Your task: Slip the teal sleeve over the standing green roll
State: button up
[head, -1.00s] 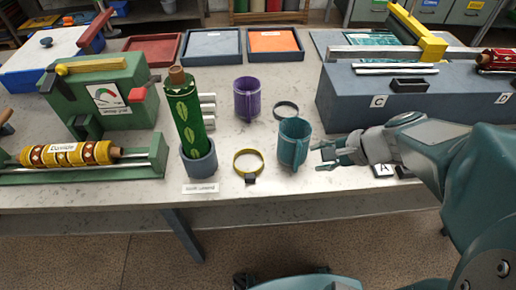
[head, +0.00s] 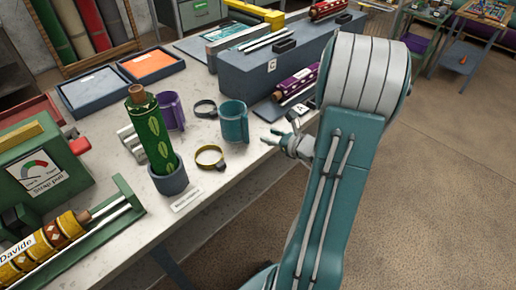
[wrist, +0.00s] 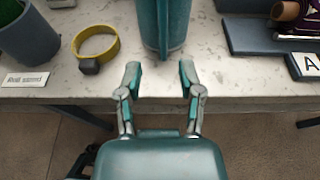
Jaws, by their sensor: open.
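The teal sleeve (head: 234,123) stands upright on the table near its front edge. The green roll (head: 153,137), with pale leaf shapes and a brown core end, stands in a grey round holder (head: 169,178) to the left of the sleeve. My gripper (head: 284,138) is just right of the sleeve in the head view, apart from it. In the wrist view my gripper (wrist: 156,75) is open and empty, its fingers pointing at the lower part of the sleeve (wrist: 163,22). The top of the sleeve is out of the wrist view.
A yellow ring (head: 210,157) lies between the holder and the sleeve. A dark ring (head: 205,108) and a purple sleeve (head: 171,110) are behind. A grey-blue box (head: 262,75) and a purple roll (head: 296,84) are to the right. A small label lies before the holder.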

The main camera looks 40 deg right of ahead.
aim_at(248, 127)
jog(key=x, duration=0.9)
jog(key=shift+w+d+f, duration=0.2)
jog(key=shift+d+f, duration=0.05)
jog(key=shift+d, duration=0.1)
jog(key=shift+w+a+h, duration=0.2)
jog(key=shift+w+h, duration=0.05)
jog(key=shift+h, duration=0.05)
jog(key=shift+d, duration=0.1)
grip_shut()
jog(key=shift+r, duration=2.45)
